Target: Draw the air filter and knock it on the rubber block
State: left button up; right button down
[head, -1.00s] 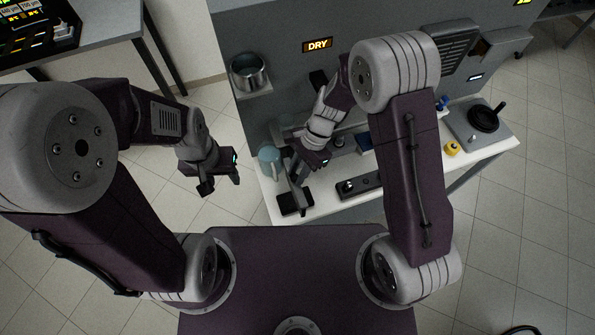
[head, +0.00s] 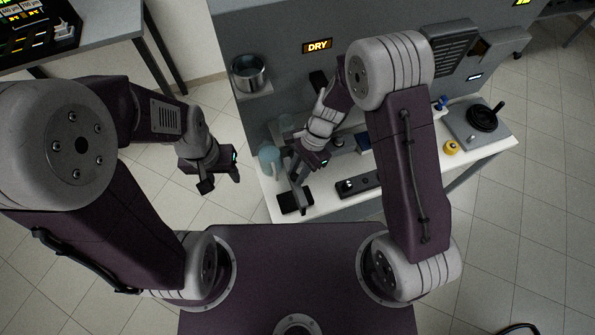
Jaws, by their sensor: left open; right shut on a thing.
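The black rubber block (head: 294,203) lies flat at the near left corner of the white bench. My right gripper (head: 299,182) is just above and behind it, pointing down. It is shut on a thin grey piece, which I take to be the air filter; my fingers hide most of it. I cannot tell whether the piece touches the block. My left gripper (head: 220,181) is open and empty, off the left end of the bench.
A dark strip (head: 357,186) lies right of the block. A yellow item (head: 450,147) and a grey plate with a black round part (head: 483,118) are further right. A metal pot (head: 249,73) sits on a shelf.

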jog(key=shift+s, duration=0.15)
dwell(0.3)
notch_tip(320, 180, down, 4)
jog(key=b, duration=0.3)
jog(key=shift+r, duration=0.25)
notch_tip(320, 180, up, 5)
jog(key=p, duration=0.5)
jog(key=shift+f, duration=0.1)
jog(key=shift+f+b, duration=0.3)
jog(key=shift+b, duration=0.1)
notch_tip(320, 180, up, 3)
jog(key=p, duration=0.3)
jog(key=shift+f, duration=0.2)
jog(key=shift+f+b, duration=0.1)
jog(key=shift+b, duration=0.2)
